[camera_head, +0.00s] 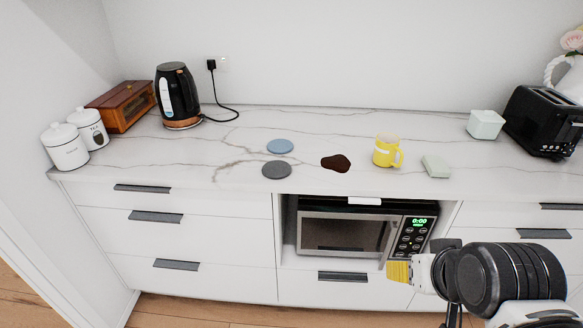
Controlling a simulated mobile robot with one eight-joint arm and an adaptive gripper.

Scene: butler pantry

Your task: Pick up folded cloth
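A small pale grey-green block-like item (436,166), which looks like the folded cloth, lies flat on the marble counter, right of the yellow mug (385,152). My gripper (398,271) is at the lower right, in front of the cabinets and below counter level. Its yellow fingertip points left, near the microwave's lower right corner in the picture. It is well apart from the cloth. The finger gap does not show, so I cannot tell whether it is open or shut.
The counter (210,165) also holds a dark brown spill (336,163), grey (276,170) and blue (280,146) discs, a pale box (485,125), a black toaster (543,122) and a kettle (177,97). A microwave (342,233) sits below.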

